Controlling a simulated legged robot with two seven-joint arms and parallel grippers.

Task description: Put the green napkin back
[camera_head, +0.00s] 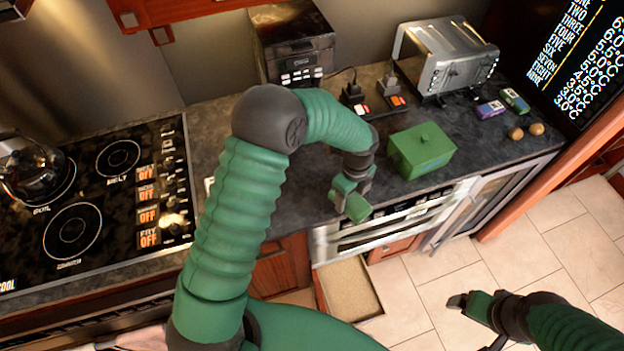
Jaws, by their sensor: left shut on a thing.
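My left gripper (350,207) reaches over the front edge of the counter, just left of a green lidded box (421,151). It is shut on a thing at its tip. Green there blends with my own green gripper parts, so I cannot make out the held thing or be sure it is the green napkin. A small green packet (515,100) lies at the back right of the counter, beside a purple one (490,109). My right gripper (474,318) is low over the tiled floor, away from the counter; its finger opening is unclear.
A drawer (351,289) stands open below the counter edge. A silver toaster (447,56), a black appliance (293,45), plugs on a power strip (372,108) and two brown round things (525,132) stand on the counter. A stove (100,200) with a kettle (32,166) is at left.

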